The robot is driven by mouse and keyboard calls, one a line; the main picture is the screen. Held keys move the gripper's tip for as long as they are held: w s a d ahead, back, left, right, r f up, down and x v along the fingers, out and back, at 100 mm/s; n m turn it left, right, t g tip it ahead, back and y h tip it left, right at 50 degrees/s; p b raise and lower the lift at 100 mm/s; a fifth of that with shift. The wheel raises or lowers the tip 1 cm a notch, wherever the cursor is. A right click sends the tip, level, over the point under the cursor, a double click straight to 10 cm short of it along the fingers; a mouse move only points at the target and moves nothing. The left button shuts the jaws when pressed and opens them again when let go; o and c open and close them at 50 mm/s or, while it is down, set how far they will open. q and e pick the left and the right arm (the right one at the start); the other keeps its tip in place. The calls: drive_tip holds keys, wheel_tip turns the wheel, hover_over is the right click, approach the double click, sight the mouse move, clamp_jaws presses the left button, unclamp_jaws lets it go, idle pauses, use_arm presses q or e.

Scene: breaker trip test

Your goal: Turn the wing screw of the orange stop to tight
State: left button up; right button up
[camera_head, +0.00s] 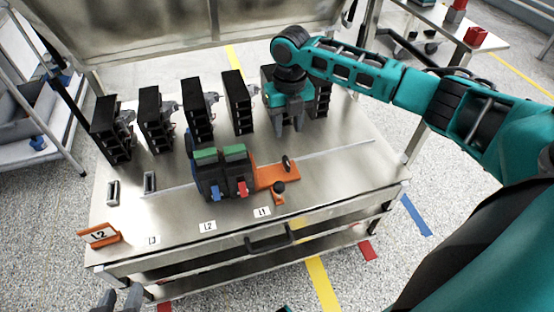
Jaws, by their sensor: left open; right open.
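The orange stop (265,173) sits on the bench beside the right end of a dark breaker block (225,178). A dark upright ring-like piece (287,163) stands at its right end, and a black round knob (279,187) sits at its front. I cannot tell which of these is the wing screw, nor how tight it is. My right gripper (288,126) is open, pointing down behind the orange stop among the black modules, apart from the stop. My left gripper (120,299) is open at the lower left edge, in front of the bench, partly cut off.
Several tall black modules (238,103) stand in a row at the back. A dark handle (270,240) is on the front edge. The bench's right side (350,165) is clear.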

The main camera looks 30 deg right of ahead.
sight(287, 160)
wheel_tip(287, 160, down, 13)
drive_tip(key=b, duration=0.3)
drive_tip(key=shift+r, duration=0.15)
clamp_jaws()
idle(0.3)
